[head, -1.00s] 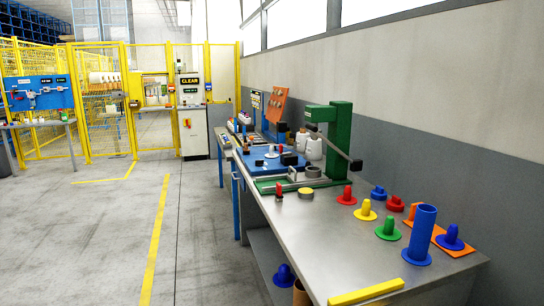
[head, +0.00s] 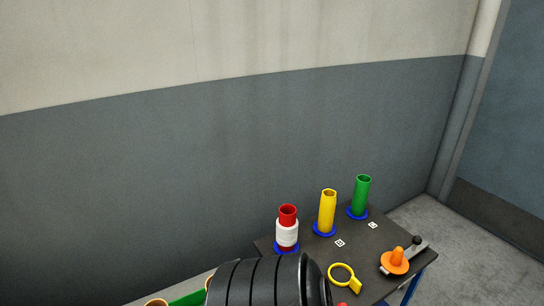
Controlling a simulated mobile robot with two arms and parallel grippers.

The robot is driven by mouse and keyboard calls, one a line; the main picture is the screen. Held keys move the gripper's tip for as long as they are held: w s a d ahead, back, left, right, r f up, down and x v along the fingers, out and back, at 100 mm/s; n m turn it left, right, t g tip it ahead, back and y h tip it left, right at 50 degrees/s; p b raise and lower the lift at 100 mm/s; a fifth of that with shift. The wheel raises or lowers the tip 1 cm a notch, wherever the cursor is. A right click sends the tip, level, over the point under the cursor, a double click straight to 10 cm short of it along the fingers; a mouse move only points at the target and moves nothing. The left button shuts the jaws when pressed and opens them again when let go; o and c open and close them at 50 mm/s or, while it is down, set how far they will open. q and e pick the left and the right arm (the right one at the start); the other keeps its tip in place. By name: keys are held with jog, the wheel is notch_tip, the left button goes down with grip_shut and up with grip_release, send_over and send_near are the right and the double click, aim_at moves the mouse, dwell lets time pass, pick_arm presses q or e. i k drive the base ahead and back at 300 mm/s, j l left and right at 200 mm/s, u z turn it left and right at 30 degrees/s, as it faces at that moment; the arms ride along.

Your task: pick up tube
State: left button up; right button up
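Three upright tubes stand in a row on a dark table top in the head view. The red tube (head: 288,213) has a white wrap around its lower part and stands on a blue base. The yellow tube (head: 327,208) stands to its right on a blue base. The green tube (head: 361,195) stands farthest right, also on a blue base. All three are apart from each other. Neither of my grippers is in view.
The dark table (head: 310,255) also bears a yellow ring with a tab (head: 342,277) and an orange cone-shaped piece (head: 395,260) beside a grey bar with a black knob. A grey wall (head: 200,150) rises behind. Bare floor (head: 480,250) lies to the right.

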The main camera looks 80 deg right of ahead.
aim_at(287, 223)
jog(key=l+z, duration=0.1)
jog(key=z, duration=2.75)
jog(key=i+l, duration=0.1)
jog(key=l, duration=0.3)
jog(key=i+l, duration=0.1)
jog(key=l, duration=0.35)
